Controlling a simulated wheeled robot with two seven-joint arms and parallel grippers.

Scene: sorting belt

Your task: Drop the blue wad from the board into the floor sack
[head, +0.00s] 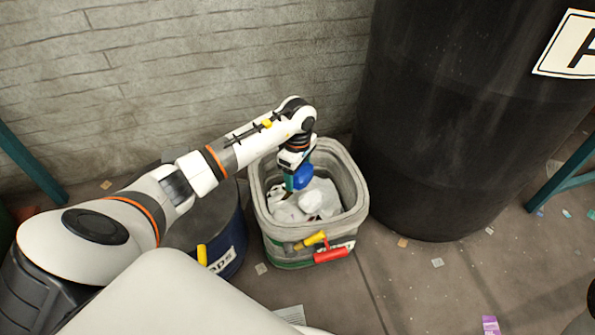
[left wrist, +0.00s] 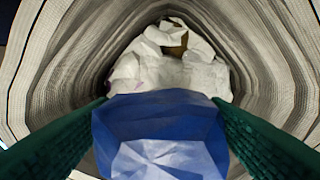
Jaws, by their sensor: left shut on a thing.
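The blue wad (head: 304,176) is a crumpled, faceted ball. My left gripper (head: 296,181) is shut on it and points down inside the mouth of the grey sack (head: 353,211) on the floor. In the left wrist view the blue wad (left wrist: 160,125) sits between the two green fingers, with the sack's ribbed walls (left wrist: 270,60) around it. White crumpled paper (left wrist: 165,68) lies in the sack below the wad. It also shows in the head view (head: 318,200). The board is not in view. My right gripper is not in view.
A dark blue round bin (head: 232,250) stands left of the sack, partly behind my left arm. A big black barrel (head: 440,120) stands to the right. Tools with yellow and red handles (head: 331,254) hang at the sack's front. Small scraps litter the floor.

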